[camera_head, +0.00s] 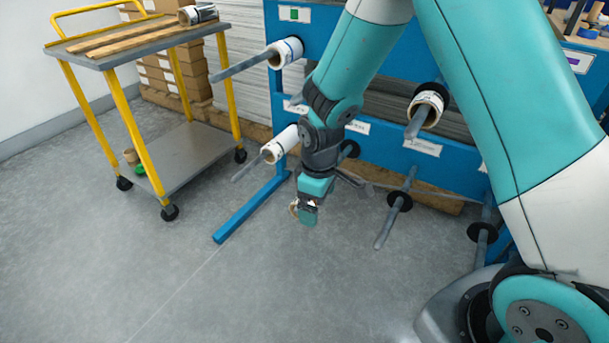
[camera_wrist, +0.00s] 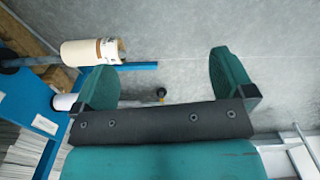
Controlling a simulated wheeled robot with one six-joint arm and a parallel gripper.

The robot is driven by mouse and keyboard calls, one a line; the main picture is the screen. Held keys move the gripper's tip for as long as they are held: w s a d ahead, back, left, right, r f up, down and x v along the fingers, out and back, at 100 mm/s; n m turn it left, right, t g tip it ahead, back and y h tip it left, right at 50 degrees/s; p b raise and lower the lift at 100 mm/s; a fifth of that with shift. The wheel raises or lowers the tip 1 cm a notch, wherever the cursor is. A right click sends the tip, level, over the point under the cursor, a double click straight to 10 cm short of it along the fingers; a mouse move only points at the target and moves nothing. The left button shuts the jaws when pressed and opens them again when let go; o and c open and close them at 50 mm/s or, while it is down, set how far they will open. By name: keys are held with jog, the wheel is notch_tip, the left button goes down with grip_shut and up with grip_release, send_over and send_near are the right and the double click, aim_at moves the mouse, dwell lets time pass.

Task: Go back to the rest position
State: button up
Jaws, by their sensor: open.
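My gripper (camera_head: 307,212) hangs below my teal and white arm in front of the blue rack, above the grey floor. In the wrist view my gripper (camera_wrist: 165,85) has its two teal fingers wide apart with nothing between them. In the head view the fingers are small and partly hidden by the wrist. In the wrist view a white roll (camera_wrist: 90,52) on a rod is beside the left finger, and I cannot tell how far apart they are.
The blue rack (camera_head: 380,152) carries rolls on rods, including an upper left roll (camera_head: 285,52), a lower left roll (camera_head: 279,146) and a right roll (camera_head: 427,107). Bare rods (camera_head: 393,215) stick out. A yellow-legged cart (camera_head: 190,155) stands left. The front floor is clear.

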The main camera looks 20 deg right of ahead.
jog(key=s+a+r+m+y, duration=0.1)
jog(key=s+a+r, duration=0.15)
jog(key=r, duration=0.35)
jog(key=s+a+r+y, duration=0.1)
jog(key=s+a+r, duration=0.1)
jog(key=s+r, duration=0.35)
jog(key=s+a+r+y, duration=0.2)
jog(key=s+a+r, duration=0.1)
jog(key=s+r, duration=0.9)
notch_tip(320, 180, up, 26)
jog(key=p, duration=2.6)
jog(key=shift+s+d+f+m+p, duration=0.2)
jog(key=shift+s+m+p, duration=0.1)
jog(key=shift+s+p, duration=0.1)
